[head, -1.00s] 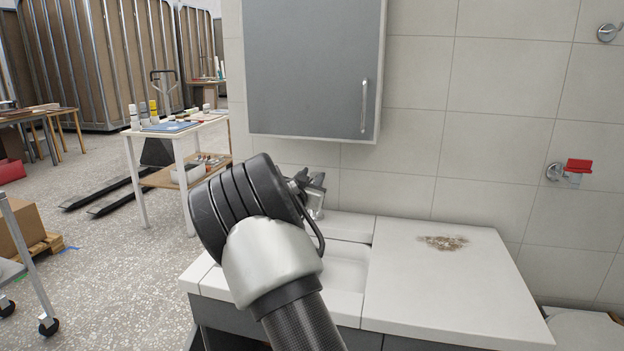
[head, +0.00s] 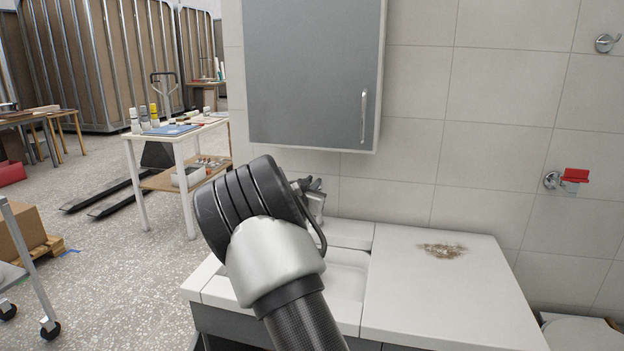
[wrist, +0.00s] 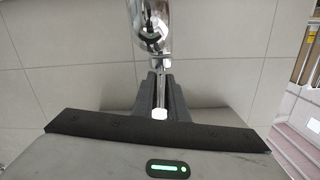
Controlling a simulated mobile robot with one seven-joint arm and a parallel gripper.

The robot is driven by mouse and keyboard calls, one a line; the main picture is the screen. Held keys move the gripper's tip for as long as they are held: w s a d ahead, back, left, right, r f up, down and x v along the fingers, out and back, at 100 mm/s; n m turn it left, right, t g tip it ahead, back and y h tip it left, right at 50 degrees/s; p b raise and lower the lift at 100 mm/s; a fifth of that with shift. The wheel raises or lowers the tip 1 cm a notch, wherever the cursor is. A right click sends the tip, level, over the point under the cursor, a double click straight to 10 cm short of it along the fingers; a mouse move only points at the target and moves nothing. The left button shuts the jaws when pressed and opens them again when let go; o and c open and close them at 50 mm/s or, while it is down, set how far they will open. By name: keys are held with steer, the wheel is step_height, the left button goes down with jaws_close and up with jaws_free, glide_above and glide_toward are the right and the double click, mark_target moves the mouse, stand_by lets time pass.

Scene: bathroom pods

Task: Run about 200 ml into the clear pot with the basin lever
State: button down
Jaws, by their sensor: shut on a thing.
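In the wrist view, the chrome basin tap (wrist: 150,28) stands at the top against the tiles, with its slim lever (wrist: 160,88) pointing down the picture. My gripper (wrist: 161,82) is shut on this lever, with a dark finger on each side of it. In the head view, my arm hides most of the gripper and tap; a bit of chrome tap (head: 316,206) shows at the arm's right edge, above the white basin (head: 345,280). The clear pot is not visible in either view, and I cannot see whether water is running.
A white counter (head: 425,295) with a brown stain (head: 441,250) lies right of the basin. A grey wall cabinet (head: 310,75) hangs above the tap. A red-topped wall fitting (head: 572,176) is at the right. A white side table (head: 170,133) stands on the open floor at left.

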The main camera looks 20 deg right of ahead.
steer(key=c, duration=1.7)
jaws_free()
steer(key=shift+c, duration=0.2)
steer(key=p+v, duration=0.2)
steer(key=v, duration=1.5)
steer(key=shift+s+a, duration=0.15)
steer(key=shift+a, duration=0.05)
